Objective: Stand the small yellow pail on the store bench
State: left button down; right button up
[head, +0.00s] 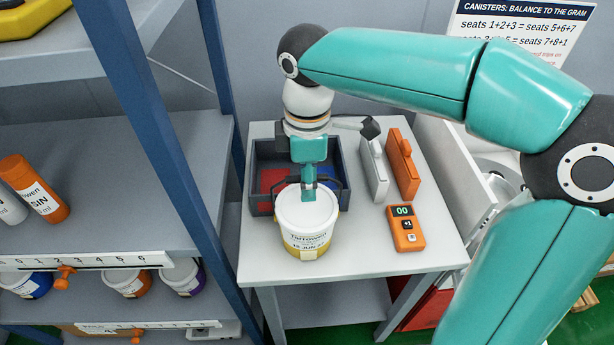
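The small yellow pail (306,238) has a white lid and a printed label. It is upright over the front left part of the grey bench (350,262); I cannot tell whether its base touches the top. My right gripper (309,190) points down at the lid from above, its teal finger overlapping the lid's back half. A dark curved part shows on both sides of the finger, perhaps a handle. The finger hides the grip, so I cannot tell whether it is shut. My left gripper is not in view.
A dark divided tray (262,158) with red and blue inside stands behind the pail. A grey case (374,170), an orange case (402,165) and an orange handheld device (405,228) are to its right. Shelving with a blue post (160,140) stands left.

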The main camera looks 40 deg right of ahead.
jog(key=shift+r, duration=0.1)
notch_tip(320, 180, up, 12)
jog(key=p, duration=0.2)
dwell(0.4)
jog(key=shift+r, duration=0.1)
dwell(0.3)
